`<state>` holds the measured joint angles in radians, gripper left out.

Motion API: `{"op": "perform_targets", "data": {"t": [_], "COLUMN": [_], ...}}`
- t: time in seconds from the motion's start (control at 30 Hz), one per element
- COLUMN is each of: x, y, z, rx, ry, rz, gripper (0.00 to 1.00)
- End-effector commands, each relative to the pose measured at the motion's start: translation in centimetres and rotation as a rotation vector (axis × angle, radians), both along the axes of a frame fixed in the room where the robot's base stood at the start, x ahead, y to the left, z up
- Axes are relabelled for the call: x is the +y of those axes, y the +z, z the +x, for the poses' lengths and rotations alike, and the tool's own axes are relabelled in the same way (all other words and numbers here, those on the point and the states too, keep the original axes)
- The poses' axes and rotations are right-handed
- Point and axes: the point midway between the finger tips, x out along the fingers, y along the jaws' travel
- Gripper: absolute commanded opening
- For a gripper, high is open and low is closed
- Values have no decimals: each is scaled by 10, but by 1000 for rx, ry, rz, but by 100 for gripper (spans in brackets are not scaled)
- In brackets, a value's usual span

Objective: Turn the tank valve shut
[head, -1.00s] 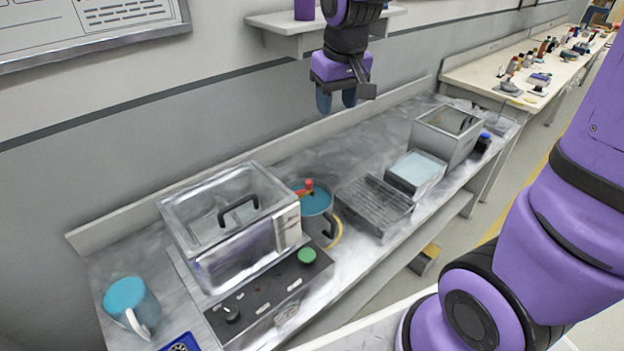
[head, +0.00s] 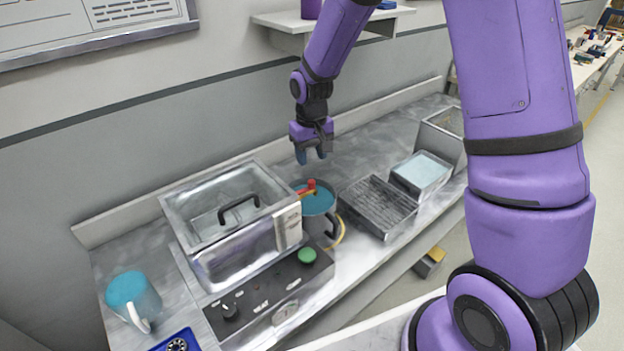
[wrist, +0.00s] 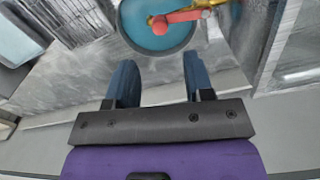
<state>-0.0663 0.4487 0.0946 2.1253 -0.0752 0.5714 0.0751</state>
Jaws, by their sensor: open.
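The tank (head: 218,240) is a clear-lidded metal bath with a black handle, standing on the bench over a black control panel. The valve has a red handle (head: 308,187) on a brass spout at the tank's right side, above a round blue pot (head: 318,204). In the wrist view the red handle (wrist: 172,19) and brass fitting (wrist: 212,4) show at the top edge, over the blue pot (wrist: 158,38). My gripper (head: 311,158) is open and empty, fingers pointing down, above and behind the valve. In the wrist view its blue fingers (wrist: 160,85) are apart, short of the handle.
A dark ribbed rack (head: 377,206), a light-blue tray (head: 421,172) and a metal bin (head: 443,135) stand to the right. A teal mug (head: 133,300) is at the front left. A shelf (head: 335,20) juts from the wall above. The bench behind the pot is clear.

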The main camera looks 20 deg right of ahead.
Motion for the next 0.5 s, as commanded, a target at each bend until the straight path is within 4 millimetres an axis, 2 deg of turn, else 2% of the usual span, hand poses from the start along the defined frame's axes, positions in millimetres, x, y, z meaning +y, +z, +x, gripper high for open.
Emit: {"op": "perform_targets", "data": {"t": [0.1, 0.3, 0.5], "x": [0, 0, 0], "y": [-23, -57, -78], "z": [-1, -1, 0], "rx": [4, 2, 1], "ry": [1, 1, -1], "rz": [-1, -1, 0], "gripper": [48, 48, 48]}}
